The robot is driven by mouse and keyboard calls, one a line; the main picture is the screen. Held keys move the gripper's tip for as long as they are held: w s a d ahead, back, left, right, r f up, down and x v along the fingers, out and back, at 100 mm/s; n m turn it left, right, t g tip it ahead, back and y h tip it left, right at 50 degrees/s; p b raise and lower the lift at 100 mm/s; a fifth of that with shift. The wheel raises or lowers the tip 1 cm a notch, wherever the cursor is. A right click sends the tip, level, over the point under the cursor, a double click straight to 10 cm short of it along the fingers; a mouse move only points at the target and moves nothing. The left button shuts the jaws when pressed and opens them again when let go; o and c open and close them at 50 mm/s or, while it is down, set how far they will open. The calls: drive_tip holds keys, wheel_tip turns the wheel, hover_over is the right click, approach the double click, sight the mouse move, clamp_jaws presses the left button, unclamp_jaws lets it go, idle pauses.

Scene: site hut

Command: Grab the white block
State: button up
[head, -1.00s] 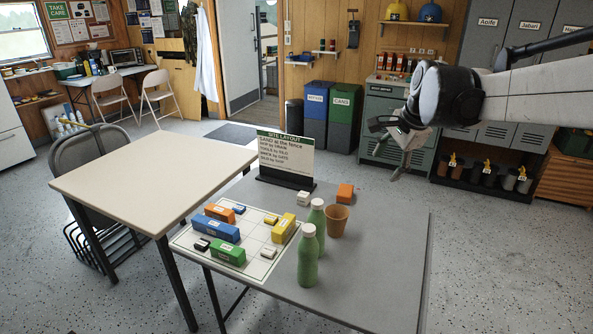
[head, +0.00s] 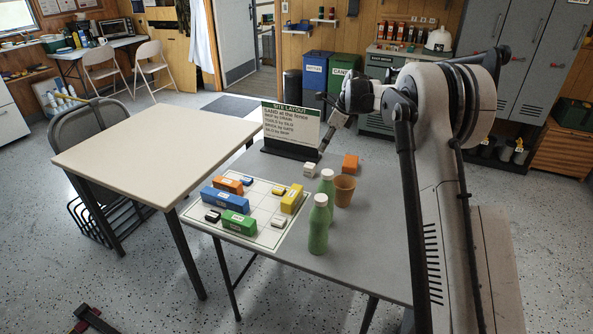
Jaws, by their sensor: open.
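A white block (head: 310,169) stands on the grey table (head: 375,245), in front of the site layout sign (head: 291,126) and left of an orange block (head: 350,164). My gripper (head: 323,148) is open and empty. It points down just behind and above the white block, close to the sign's right edge, apart from the block as far as I can tell. It is small in the picture and partly hidden by its own wrist. A smaller white piece (head: 278,222) lies on the white layout mat (head: 262,237).
Two green bottles (head: 318,226) and a brown cup (head: 344,190) stand just in front of the white block. Blue, orange, green and yellow blocks sit on the mat (head: 225,200). A cream table (head: 150,145) on the left is bare.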

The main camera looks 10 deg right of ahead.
sight(311, 165)
drive_tip(key=shift+m, duration=0.4)
drive_tip(key=x, duration=1.1)
drive_tip(key=shift+w+a+b, duration=0.2)
drive_tip(key=shift+w+b, duration=0.1)
drive_tip(key=shift+w, duration=0.1)
drive_tip(key=shift+d+x, duration=0.15)
drive_tip(key=shift+x, duration=1.1)
drive_tip(key=shift+d+x, duration=0.1)
drive_tip(key=shift+x, duration=1.2)
drive_tip(key=c, duration=1.3)
